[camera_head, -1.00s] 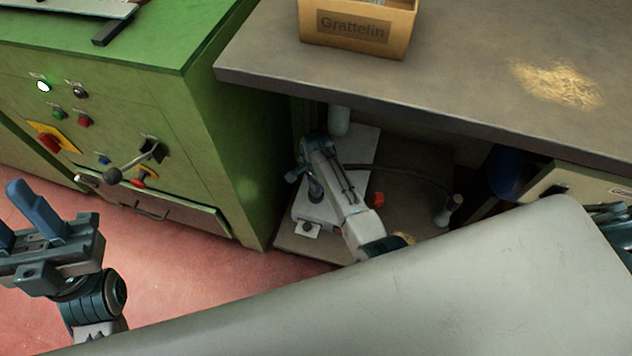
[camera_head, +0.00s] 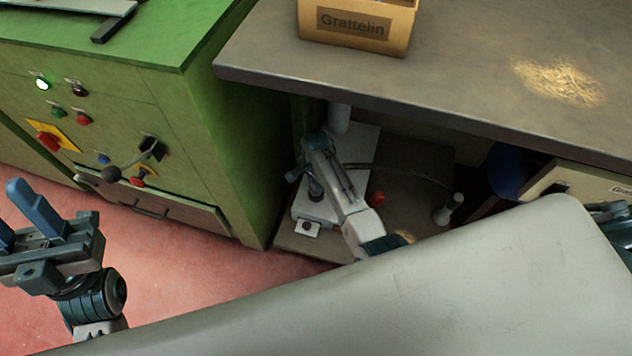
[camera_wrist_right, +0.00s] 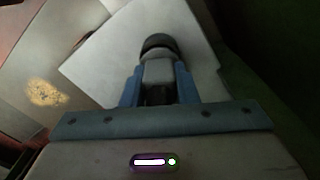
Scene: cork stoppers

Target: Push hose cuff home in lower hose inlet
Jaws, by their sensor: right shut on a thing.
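My right gripper (camera_head: 306,165) reaches under the bench and is low over a white board. In the right wrist view its blue fingers (camera_wrist_right: 158,88) are shut on a grey hose cuff (camera_wrist_right: 158,68) with a dark ring at its far end. The dark end is against or just above the white board; I cannot tell which. The lower hose inlet is not clearly visible and may be hidden behind the cuff. My left gripper (camera_head: 22,228) is open and empty at the left, above the red floor.
A dark hose (camera_head: 400,169) arcs right to a grey cylinder (camera_head: 447,210). A white upright tube (camera_head: 339,119) stands behind my right gripper. The green machine cabinet (camera_head: 150,90) is close on the left, the bench top (camera_head: 450,75) overhead. A small red object (camera_head: 377,198) lies right of my arm.

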